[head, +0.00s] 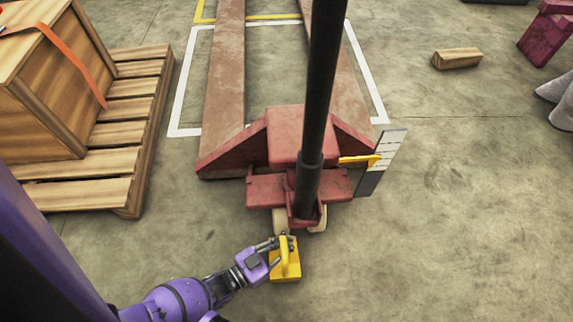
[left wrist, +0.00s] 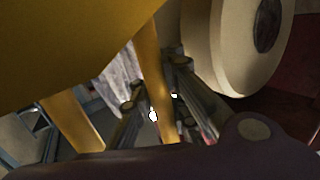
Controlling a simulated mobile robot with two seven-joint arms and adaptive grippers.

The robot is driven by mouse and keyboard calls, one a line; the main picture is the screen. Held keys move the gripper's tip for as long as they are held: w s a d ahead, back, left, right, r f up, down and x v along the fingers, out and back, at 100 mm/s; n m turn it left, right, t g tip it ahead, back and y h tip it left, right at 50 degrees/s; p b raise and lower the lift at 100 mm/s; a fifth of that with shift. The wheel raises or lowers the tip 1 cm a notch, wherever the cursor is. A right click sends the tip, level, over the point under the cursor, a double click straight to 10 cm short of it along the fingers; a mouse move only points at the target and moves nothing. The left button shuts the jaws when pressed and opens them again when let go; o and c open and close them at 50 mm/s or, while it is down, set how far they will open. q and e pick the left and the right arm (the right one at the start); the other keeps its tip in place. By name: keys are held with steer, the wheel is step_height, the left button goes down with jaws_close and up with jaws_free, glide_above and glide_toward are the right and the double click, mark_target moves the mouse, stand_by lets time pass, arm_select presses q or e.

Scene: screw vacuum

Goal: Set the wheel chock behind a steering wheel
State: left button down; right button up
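The yellow wheel chock (head: 286,271) stands on the floor just in front of the red pallet jack's cream steering wheels (head: 279,221). Its upright yellow handle also shows in the left wrist view (left wrist: 152,62). My left gripper (head: 284,245) is at the handle, with its fingers on either side of it in the left wrist view (left wrist: 160,100); it appears shut on the handle. One steering wheel (left wrist: 222,42) is large and close in the left wrist view. In the head view the chock is very near the left wheel; whether they touch cannot be told. My right gripper is not in view.
The pallet jack (head: 300,135) has a black handle pole (head: 325,90) rising through the view. A wooden pallet (head: 130,190) with a crate (head: 45,100) stands at left. A wood block (head: 457,59) lies at upper right. The floor at lower right is clear.

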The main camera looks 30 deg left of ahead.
arm_select(q)
steer(key=shift+w, duration=0.1)
steer(key=c, duration=2)
jaws_free()
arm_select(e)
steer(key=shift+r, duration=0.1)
